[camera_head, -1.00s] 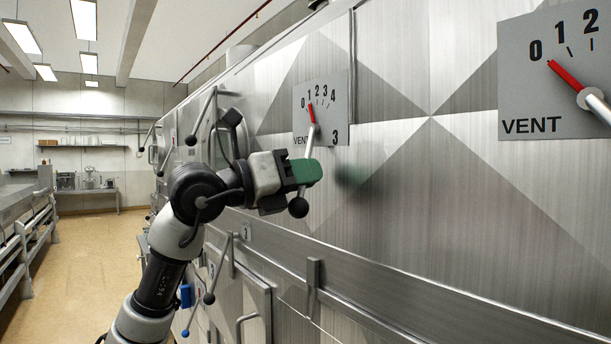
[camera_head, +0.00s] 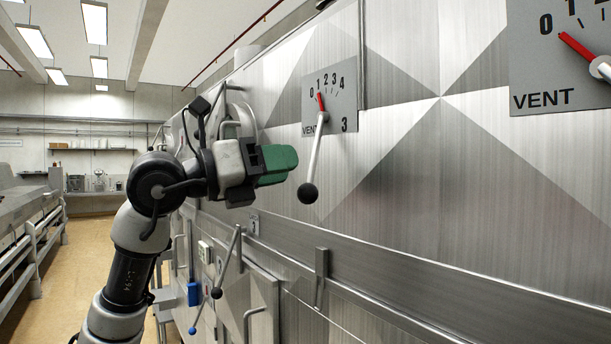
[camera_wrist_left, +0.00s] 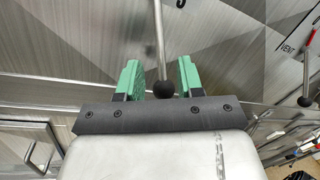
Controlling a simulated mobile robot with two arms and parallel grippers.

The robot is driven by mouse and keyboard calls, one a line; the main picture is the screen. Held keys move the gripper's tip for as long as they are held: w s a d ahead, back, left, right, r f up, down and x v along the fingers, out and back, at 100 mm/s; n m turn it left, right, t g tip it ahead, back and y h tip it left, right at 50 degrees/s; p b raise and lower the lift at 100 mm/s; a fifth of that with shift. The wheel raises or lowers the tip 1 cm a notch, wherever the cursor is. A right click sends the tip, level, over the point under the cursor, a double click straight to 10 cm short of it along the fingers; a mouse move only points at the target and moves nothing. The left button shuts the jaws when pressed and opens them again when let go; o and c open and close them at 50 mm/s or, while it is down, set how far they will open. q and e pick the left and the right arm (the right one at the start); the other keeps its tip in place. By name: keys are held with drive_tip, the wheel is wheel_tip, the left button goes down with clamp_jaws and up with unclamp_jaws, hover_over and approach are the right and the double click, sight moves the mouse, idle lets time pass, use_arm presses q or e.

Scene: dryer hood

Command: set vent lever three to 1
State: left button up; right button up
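Vent lever three is a steel rod with a black ball (camera_head: 308,193), hanging down and slightly left from a grey VENT plate (camera_head: 349,105) marked 3. Its red pointer (camera_head: 320,101) points at about the 1. My left gripper (camera_head: 290,164), with green fingers, is left of the rod, with a visible gap to it. In the left wrist view the two fingers (camera_wrist_left: 160,80) are apart and nothing is gripped. The black ball (camera_wrist_left: 163,89) appears between them there, beyond the tips or level with them; I cannot tell which. My right gripper is not in view.
Another VENT plate (camera_head: 560,75) with a red pointer is at the right edge. A rail (camera_head: 400,290) runs along the panel below the levers. More levers and a door handle (camera_head: 250,322) are lower left. The floor aisle (camera_head: 90,270) on the left is clear.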

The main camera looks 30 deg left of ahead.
use_arm(q)
drive_tip(key=b+v, duration=0.1)
drive_tip(key=v, duration=0.4)
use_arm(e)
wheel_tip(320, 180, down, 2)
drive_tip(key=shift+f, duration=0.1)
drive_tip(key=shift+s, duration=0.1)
